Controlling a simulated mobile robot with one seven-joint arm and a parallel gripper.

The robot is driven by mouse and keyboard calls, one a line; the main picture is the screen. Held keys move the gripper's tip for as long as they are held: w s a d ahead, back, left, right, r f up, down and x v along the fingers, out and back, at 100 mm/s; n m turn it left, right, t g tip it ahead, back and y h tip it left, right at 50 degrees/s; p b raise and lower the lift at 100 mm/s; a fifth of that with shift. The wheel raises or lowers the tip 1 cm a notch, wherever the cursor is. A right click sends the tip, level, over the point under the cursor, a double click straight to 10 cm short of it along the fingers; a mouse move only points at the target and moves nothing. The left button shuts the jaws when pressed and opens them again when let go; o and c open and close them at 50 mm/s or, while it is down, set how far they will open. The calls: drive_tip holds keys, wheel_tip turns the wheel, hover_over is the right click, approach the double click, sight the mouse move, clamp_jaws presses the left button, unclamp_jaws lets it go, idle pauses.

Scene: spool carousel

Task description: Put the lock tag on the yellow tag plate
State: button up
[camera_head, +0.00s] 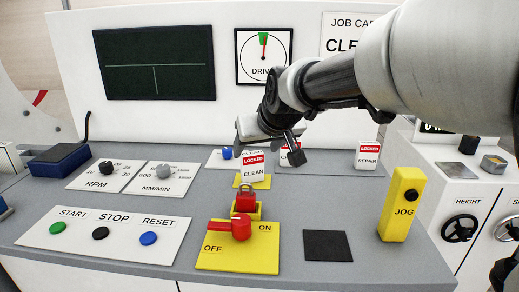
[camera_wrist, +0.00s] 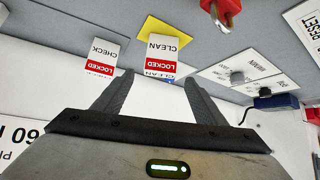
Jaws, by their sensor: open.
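The lock tag (camera_head: 253,166), white with a red LOCKED band and the word CLEAN, stands upright on the yellow tag plate (camera_head: 259,184). In the wrist view the tag (camera_wrist: 164,50) is in front of my fingers with its base over the yellow plate (camera_wrist: 193,32). My gripper (camera_head: 268,142) is open, just behind and above the tag in the head view. In the wrist view its fingertips (camera_wrist: 157,77) lie on either side of the tag's top end, and nothing is gripped. Part of the plate is hidden behind the tag.
A CHECK tag (camera_wrist: 101,54) stands beside the CLEAN tag, and a REPAIR tag (camera_head: 367,157) stands farther right. A red padlock (camera_head: 245,200) and a red switch handle (camera_head: 240,228) are in front of the plate. A yellow JOG box (camera_head: 401,207) stands at right.

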drive_tip(key=s+d+f+m+h, duration=0.1)
drive_tip(key=s+d, duration=0.4)
drive_tip(key=s, duration=0.2)
drive_tip(key=s+d+f+m+g+h, duration=0.1)
drive_tip(key=s+d, duration=0.5)
drive_tip(key=s, duration=0.1)
drive_tip(key=s+d+f+m+g+h, duration=0.1)
drive_tip(key=s+d, duration=0.4)
drive_tip(key=s, duration=0.2)
drive_tip(key=shift+s+d+m, duration=0.1)
drive_tip(key=shift+d+m, duration=0.2)
drive_tip(key=shift+d, duration=0.1)
drive_tip(key=s+d+f+m, duration=0.1)
drive_tip(key=s+d+f, duration=0.1)
drive_tip(key=s, duration=0.4)
drive_tip(key=shift+d+f+g, duration=0.25)
drive_tip(key=shift+f+g, duration=0.15)
drive_tip(key=shift+f, duration=0.1)
drive_tip(key=shift+w+a, duration=0.1)
